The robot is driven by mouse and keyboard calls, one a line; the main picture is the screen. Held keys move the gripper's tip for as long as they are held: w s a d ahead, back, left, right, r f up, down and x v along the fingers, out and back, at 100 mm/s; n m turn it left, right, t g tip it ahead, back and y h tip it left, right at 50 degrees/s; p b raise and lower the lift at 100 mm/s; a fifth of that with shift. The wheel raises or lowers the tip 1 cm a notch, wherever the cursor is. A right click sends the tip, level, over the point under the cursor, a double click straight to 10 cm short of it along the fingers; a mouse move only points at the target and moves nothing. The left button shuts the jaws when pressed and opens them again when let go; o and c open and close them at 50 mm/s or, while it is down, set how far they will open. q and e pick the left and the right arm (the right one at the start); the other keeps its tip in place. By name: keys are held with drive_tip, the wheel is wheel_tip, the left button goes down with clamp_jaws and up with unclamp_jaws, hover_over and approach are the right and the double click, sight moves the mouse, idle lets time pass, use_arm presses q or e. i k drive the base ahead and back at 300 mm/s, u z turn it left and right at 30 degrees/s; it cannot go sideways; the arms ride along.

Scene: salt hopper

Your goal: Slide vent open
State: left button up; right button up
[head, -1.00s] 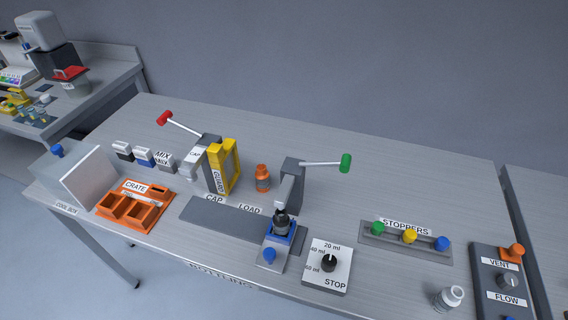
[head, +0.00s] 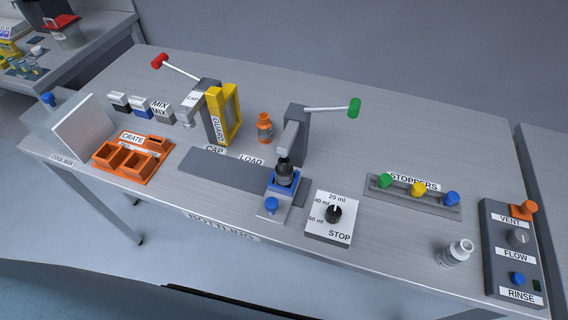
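The vent control is an orange knob (head: 524,209) at the top of the dark panel (head: 488,250) on the right end of the bench. A white VENT label (head: 513,220) lies just below it. I cannot tell from this view how far the knob is slid. Below it on the same panel are a grey FLOW knob (head: 518,237) and a blue RINSE button (head: 518,279). Neither of my grippers shows in the head view.
The stopper rack (head: 400,196) holds green, yellow and blue stoppers. A filling station with a dark bottle (head: 285,172), a STOP dial (head: 334,214) and an orange crate (head: 133,157) stand further left.

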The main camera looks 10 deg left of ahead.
sight(524, 211)
drive_tip(key=z, duration=1.65)
